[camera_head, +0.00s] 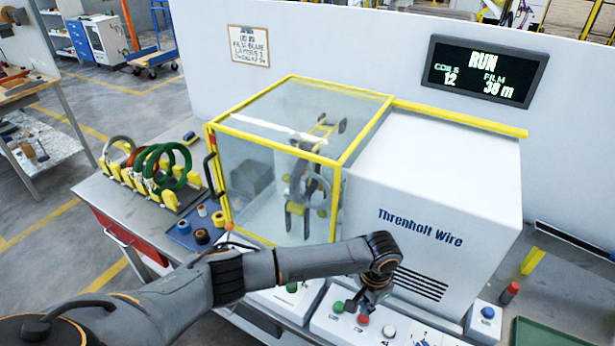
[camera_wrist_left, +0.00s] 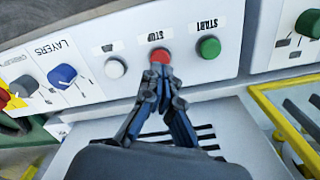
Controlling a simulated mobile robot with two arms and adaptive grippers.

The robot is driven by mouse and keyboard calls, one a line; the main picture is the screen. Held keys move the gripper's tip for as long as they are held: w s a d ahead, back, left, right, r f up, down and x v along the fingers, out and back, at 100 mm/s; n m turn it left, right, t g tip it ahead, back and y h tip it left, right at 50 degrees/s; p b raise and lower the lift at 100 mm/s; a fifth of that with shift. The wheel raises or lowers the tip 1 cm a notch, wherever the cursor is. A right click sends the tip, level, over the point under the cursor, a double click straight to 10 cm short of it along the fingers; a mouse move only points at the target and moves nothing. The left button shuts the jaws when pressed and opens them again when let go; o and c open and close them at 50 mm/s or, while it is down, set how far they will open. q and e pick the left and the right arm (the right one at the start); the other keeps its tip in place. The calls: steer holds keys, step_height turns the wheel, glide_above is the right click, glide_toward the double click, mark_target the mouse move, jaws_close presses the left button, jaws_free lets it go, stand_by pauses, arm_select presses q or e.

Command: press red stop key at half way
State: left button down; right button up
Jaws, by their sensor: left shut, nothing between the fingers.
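The red stop key (camera_head: 363,320) sits on the white control panel between a green key (camera_head: 338,307) and a white key (camera_head: 389,331). In the left wrist view the red key (camera_wrist_left: 160,55) has a STOP label, and the green key (camera_wrist_left: 209,47) has a START label. My left gripper (camera_head: 359,304) is shut and empty, with its fingertips (camera_wrist_left: 158,76) right at the red key. I cannot tell whether they touch it. The display (camera_head: 485,72) reads RUN, coils 12, film 38 m. My right gripper is not in view.
The wrapping machine's clear, yellow-framed guard (camera_head: 334,98) stands behind my left arm, beside the white Threnholt Wire housing (camera_head: 437,190). A rack of coils (camera_head: 150,170) is at the left. A blue LAYERS knob (camera_wrist_left: 62,75) sits along the panel. A green tray (camera_head: 545,334) lies at the right.

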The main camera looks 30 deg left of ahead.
arm_select(q)
steer(key=shift+f, duration=0.15)
steer(key=shift+f+b, duration=0.8)
steer(key=shift+f, duration=0.55)
steer(key=shift+r, duration=0.1)
step_height(320, 180, up, 6)
steer(key=p, duration=0.7)
